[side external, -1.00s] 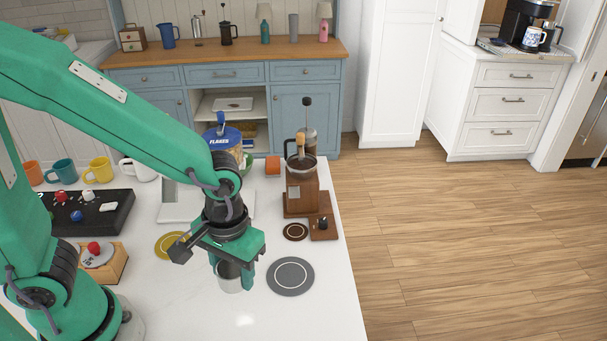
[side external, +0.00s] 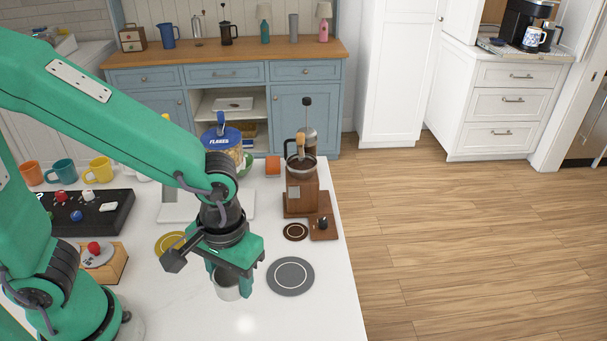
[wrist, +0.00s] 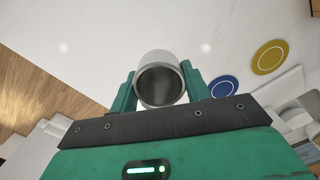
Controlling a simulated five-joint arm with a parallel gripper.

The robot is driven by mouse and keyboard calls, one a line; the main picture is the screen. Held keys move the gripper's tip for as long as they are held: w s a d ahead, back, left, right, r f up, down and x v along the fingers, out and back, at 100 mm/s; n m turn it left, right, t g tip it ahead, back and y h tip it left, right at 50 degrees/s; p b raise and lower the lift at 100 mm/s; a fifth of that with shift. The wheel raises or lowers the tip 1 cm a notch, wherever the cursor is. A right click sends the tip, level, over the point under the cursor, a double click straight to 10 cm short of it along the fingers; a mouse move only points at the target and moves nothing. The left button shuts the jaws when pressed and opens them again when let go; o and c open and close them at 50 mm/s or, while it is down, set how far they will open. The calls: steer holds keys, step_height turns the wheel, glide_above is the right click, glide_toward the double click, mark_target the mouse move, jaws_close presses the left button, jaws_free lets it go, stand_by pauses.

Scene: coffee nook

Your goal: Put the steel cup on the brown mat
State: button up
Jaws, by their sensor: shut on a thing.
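The steel cup (side external: 227,290) is a small grey metal cup, held upright or nearly so between my gripper's fingers. My gripper (side external: 230,279) is shut on it, left of the grey mat and at the front of the white counter. In the wrist view the cup (wrist: 161,58) sits between the two green fingers, its open, empty mouth facing the camera. The brown mat (side external: 295,232) is a small dark disc with a light ring, behind and to the right of my gripper, beside the wooden coffee grinder. I cannot tell how far the cup is above the counter.
A larger grey mat (side external: 290,276) lies between my gripper and the counter's right edge. A yellow mat (side external: 169,243) lies behind-left, and a blue disc (wrist: 223,90) shows in the wrist view. The coffee grinder (side external: 302,190) stands just behind the brown mat.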

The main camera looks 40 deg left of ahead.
steer(key=shift+w+a+r, duration=0.1)
steer(key=shift+w+r, duration=0.1)
steer(key=shift+w, duration=0.35)
steer(key=w+a+r+m, duration=0.1)
steer(key=w+a+r, duration=0.2)
steer(key=w+a, duration=0.4)
steer(key=w+a+r+m, duration=0.1)
steer(key=w+a+r, duration=0.3)
steer(key=w+a, duration=0.4)
steer(key=shift+w+a+r+m, duration=0.25)
steer(key=shift+w+m, duration=0.15)
steer(key=shift+w, duration=0.85)
steer(key=shift+d, duration=0.1)
